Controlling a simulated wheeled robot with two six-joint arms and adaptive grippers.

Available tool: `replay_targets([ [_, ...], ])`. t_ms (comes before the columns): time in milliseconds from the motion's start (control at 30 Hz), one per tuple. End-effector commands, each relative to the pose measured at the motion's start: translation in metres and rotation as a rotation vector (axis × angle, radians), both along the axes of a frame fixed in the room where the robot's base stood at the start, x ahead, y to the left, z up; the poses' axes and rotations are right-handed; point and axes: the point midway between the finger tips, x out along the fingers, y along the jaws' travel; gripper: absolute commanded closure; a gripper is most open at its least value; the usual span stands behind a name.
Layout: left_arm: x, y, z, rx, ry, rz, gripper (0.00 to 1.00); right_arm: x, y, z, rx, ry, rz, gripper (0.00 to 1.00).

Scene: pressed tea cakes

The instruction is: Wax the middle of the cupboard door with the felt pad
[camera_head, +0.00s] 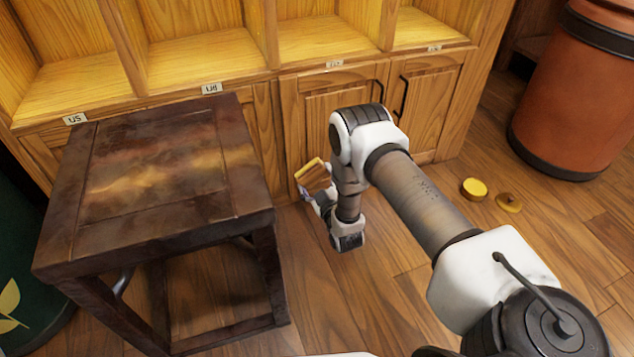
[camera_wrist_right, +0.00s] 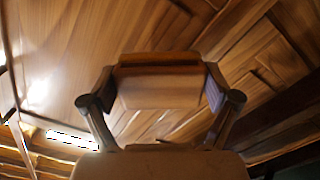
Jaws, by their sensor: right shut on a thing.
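My right gripper (camera_head: 309,186) is low in front of the cupboard, between the stool and the door. It is shut on the felt pad (camera_head: 314,175), a brown block with a yellow edge. In the right wrist view the pad (camera_wrist_right: 160,86) sits between both fingers (camera_wrist_right: 160,98). The cupboard door (camera_head: 305,106) behind it is yellow-brown wood with a framed panel and a dark handle; my arm hides part of it. I cannot tell whether the pad touches the door. My left gripper is not in view.
A dark stool (camera_head: 150,165) stands close on the left. A second door (camera_head: 438,105) is to the right, below open shelves (camera_head: 330,38).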

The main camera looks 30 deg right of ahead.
Motion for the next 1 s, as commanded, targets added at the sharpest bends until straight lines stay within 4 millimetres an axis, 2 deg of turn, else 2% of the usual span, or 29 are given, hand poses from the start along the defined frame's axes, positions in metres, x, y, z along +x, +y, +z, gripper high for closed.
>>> replay_targets([
  [367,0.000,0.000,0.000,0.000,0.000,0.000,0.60,0.000,0.000,0.000,0.000,0.000,0.000,0.40],
  [1000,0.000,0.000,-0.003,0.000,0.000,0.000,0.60,0.013,-0.003,0.000,0.000,0.000,0.000,0.40],
])
